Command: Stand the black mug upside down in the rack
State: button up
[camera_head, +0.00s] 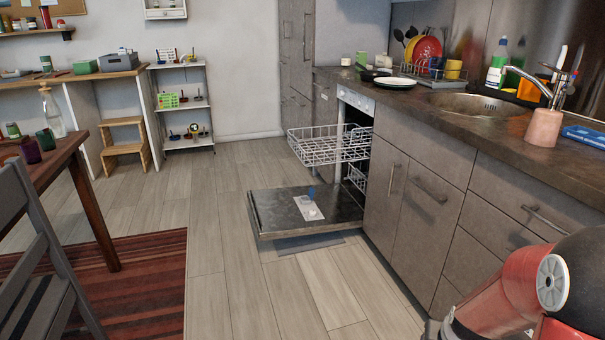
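A second wire rack (440,80), on the counter, holds coloured plates and a yellow cup. Part of my red arm shows at the lower right. My gripper is not in view.
The open dishwasher door (270,215) juts low over the floor, with a white sheet or packet on it. The counter (440,105) runs along the right, with a sink and bottles. A table (60,160) and chair (40,270) stand at left. The floor between is clear.

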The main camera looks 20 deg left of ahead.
aim_at(313, 142)
jog(key=i+j+u, duration=0.15)
jog(key=i+u, duration=0.25)
jog(key=i, duration=0.35)
jog(key=i+l+u, duration=0.1)
jog(key=i+u, duration=0.25)
jog(key=i, duration=0.35)
jog(key=i+l, duration=0.1)
jog(key=i, duration=0.5)
jog(key=i+l, duration=0.15)
jog(key=i, duration=0.5)
jog(key=j+u, duration=0.05)
